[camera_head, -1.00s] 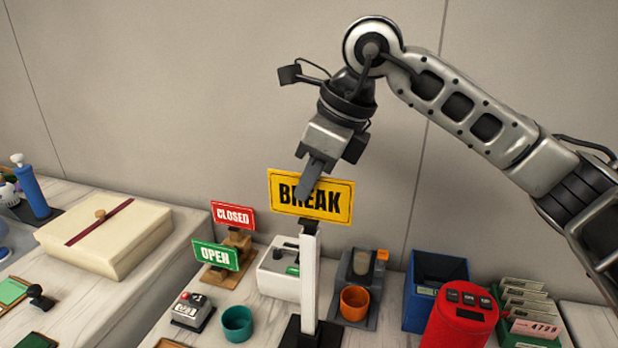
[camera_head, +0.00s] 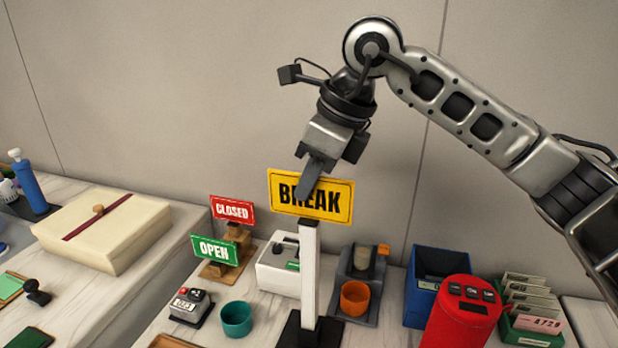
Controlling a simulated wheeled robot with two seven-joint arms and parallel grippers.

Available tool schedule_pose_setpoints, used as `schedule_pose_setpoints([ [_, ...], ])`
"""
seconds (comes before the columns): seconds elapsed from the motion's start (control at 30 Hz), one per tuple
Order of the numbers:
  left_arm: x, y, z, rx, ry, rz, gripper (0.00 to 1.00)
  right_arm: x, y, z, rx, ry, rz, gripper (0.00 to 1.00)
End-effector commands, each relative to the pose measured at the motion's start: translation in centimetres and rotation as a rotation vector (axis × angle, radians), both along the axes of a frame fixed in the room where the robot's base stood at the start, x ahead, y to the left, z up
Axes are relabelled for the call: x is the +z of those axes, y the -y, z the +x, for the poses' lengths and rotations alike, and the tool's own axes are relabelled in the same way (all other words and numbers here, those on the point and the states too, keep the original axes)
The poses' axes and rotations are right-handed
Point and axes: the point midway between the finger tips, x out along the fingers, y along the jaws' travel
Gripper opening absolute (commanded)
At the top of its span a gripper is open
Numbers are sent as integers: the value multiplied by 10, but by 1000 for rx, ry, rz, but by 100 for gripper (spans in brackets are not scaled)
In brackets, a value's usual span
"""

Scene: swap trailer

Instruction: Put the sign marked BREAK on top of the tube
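The yellow BREAK sign (camera_head: 335,202) stands upright at the top end of the white tube (camera_head: 309,270), which rises from a black base on the counter. My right gripper (camera_head: 304,190) comes down from above, and its fingers overlap the middle of the sign. The fingers look close together, but I cannot tell whether they grip the sign or stand in front of it. Whether the sign's lower edge is seated on the tube is also hard to tell. My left gripper is not in view.
The red CLOSED sign (camera_head: 232,210) and green OPEN sign (camera_head: 215,250) stand on a wooden holder to the left. A teal cup (camera_head: 237,320), orange cup (camera_head: 354,298), blue bin (camera_head: 422,287) and red cylinder (camera_head: 462,318) surround the tube. The wall behind is bare.

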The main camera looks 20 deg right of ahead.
Motion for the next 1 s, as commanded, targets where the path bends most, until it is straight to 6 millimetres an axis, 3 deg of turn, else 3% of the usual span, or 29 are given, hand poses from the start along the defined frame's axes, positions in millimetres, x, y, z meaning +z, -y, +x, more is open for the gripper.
schedule_pose_setpoints([
  [0.03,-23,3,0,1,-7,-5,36,-5,0,0,0,1,1,0],
  [0.3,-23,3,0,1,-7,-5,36,-4,0,0,0,1,1,0],
  [0.4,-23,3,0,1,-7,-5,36,-4,0,0,0,1,1,30],
  [0.6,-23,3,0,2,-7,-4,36,-4,0,0,0,1,1,30],
  [0.7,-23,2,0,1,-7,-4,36,-5,0,0,0,0,0,55],
  [1.0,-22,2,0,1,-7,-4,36,-4,0,0,0,0,0,56],
])
